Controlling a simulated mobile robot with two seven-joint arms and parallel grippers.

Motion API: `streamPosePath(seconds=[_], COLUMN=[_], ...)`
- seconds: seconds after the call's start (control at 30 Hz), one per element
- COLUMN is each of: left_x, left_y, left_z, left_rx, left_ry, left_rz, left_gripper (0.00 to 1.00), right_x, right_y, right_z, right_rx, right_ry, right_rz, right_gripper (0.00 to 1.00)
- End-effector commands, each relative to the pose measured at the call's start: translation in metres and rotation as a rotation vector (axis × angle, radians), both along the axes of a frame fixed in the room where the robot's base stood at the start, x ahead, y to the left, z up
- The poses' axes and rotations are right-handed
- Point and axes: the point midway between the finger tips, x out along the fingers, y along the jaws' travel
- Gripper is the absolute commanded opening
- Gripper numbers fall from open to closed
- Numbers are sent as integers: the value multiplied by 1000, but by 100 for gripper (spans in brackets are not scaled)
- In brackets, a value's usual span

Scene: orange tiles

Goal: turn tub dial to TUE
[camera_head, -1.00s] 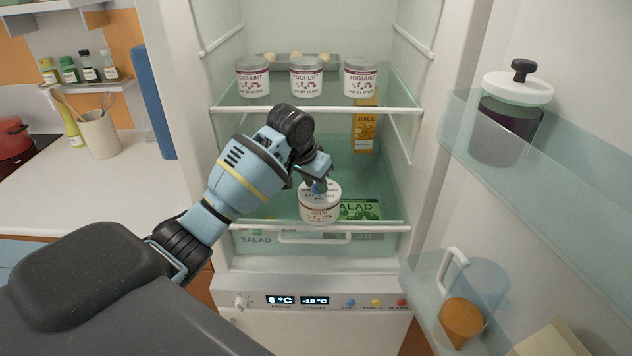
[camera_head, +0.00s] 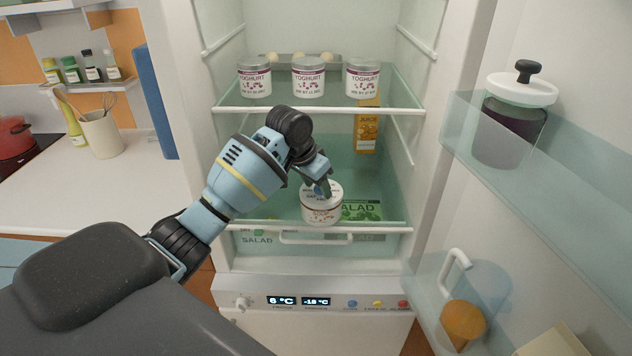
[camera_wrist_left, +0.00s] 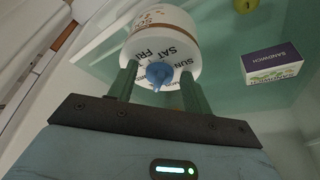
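A white soup tub (camera_head: 321,212) stands on the lower fridge shelf, with day names on its lid and a blue dial knob in the middle. In the left wrist view the tub (camera_wrist_left: 165,30) is seen from above; SAT, FRI and SUN are legible around the blue knob (camera_wrist_left: 159,74). I cannot tell which day the knob points to. My left gripper (camera_head: 321,187) is directly over the lid. In the wrist view its two green fingers (camera_wrist_left: 160,80) stand apart, one on each side of the knob, with gaps visible. My right gripper is not in view.
A flat salad pack (camera_head: 362,210) lies right of the tub, and a juice carton (camera_head: 367,130) stands behind. Yoghurt tubs (camera_head: 308,78) stand on the shelf above. A sandwich box (camera_wrist_left: 271,63) shows in the wrist view. The open door holds a lidded jar (camera_head: 512,120).

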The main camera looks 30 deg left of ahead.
Motion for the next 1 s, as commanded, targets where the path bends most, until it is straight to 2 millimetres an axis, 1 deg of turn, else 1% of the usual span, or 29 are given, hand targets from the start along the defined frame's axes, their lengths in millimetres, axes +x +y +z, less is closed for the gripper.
streamPosePath(seconds=[0.27, 0.37, 0.47, 0.7, 0.8, 1.0], left_x=[1, -1, -5, -20, -24, -28], left_y=[1, 1, 3, 6, 6, 7], left_z=[4, 9, 21, 56, 67, 75], left_rx=[0, 0, 1, 1, 0, 1], left_ry=[-7, -9, -10, -10, -8, -4], left_rz=[2, 2, 2, 2, 1, 1], left_gripper=[51, 51, 51, 51, 51, 51], right_x=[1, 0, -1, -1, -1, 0], right_y=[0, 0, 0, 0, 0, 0], right_z=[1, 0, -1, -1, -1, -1], right_rx=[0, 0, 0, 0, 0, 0], right_ry=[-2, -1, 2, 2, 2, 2], right_rz=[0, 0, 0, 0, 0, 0], right_gripper=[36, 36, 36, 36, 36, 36])
